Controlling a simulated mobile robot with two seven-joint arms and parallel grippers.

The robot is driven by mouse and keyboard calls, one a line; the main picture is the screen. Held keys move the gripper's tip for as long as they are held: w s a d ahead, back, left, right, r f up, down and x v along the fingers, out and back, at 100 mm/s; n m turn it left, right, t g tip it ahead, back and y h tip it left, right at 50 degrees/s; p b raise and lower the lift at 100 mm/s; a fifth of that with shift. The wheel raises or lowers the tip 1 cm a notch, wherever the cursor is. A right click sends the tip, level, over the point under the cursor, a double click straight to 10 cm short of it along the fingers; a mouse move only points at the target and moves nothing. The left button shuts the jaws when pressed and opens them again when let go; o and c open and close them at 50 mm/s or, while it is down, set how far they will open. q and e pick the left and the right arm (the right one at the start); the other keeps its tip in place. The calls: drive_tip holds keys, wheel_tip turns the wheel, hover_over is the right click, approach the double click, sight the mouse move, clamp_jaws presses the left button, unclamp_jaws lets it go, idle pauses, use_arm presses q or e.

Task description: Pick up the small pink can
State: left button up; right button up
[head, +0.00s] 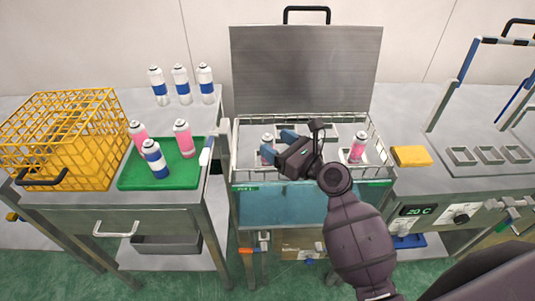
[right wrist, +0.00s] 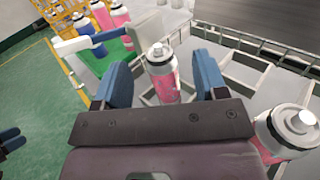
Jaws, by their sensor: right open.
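A small pink can (head: 267,142) with a white top stands upright in the left part of the wire-walled bath (head: 378,150). My right gripper (head: 277,145) is open at this can. In the right wrist view, the can (right wrist: 163,82) stands between the two blue fingers of my right gripper (right wrist: 165,85), with gaps visible at both sides. Its lower part is hidden behind the gripper body. Another pink can (head: 358,148) stands in the bath's right part, and shows at the lower right of the right wrist view (right wrist: 275,140). My left gripper is not in the head view.
Pink cans (head: 182,138) and a blue-banded can (head: 154,158) stand on a green tray (head: 135,183) beside a yellow crate (head: 62,135). Several white-blue cans (head: 180,85) stand behind. The bath's raised lid (head: 305,70) is behind my gripper; a yellow sponge (head: 411,156) lies right.

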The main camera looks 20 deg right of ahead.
sight(272, 140)
drive_tip(key=x, duration=0.3)
drive_tip(key=shift+w, duration=0.15)
drive_tip(key=shift+w+a, duration=0.1)
clamp_jaws()
drive_tip(key=shift+r, duration=0.1)
